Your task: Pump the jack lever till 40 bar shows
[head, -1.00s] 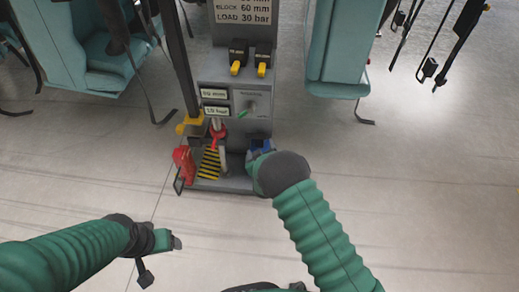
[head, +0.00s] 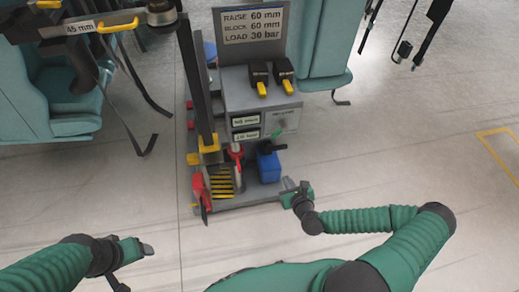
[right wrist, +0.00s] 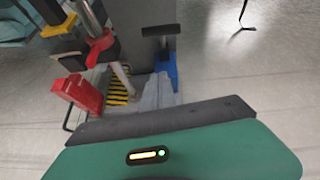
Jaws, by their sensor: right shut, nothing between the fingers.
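A grey jack station (head: 262,98) stands ahead of me. Low on it is a blue unit (head: 268,167) with a black bar handle (head: 272,147), also in the right wrist view (right wrist: 165,68). Left of it a red-topped part (head: 235,151) stands by a pale rod; I cannot tell which is the jack lever. Two small readouts (head: 246,128) are too blurred to read surely. My right gripper (head: 291,190) is shut and empty, just right of the station's base, apart from the handle. My left gripper (head: 147,249) is low left, away from the station; its jaws are unclear.
A sign (head: 253,24) reads raise 60 mm, block 60 mm, load 30 bar. Yellow-and-black stripes (head: 222,183) and a red block (head: 200,192) are at the station's lower left. Teal seats (head: 40,105) with hanging straps flank it. The floor (head: 420,160) to the right is clear.

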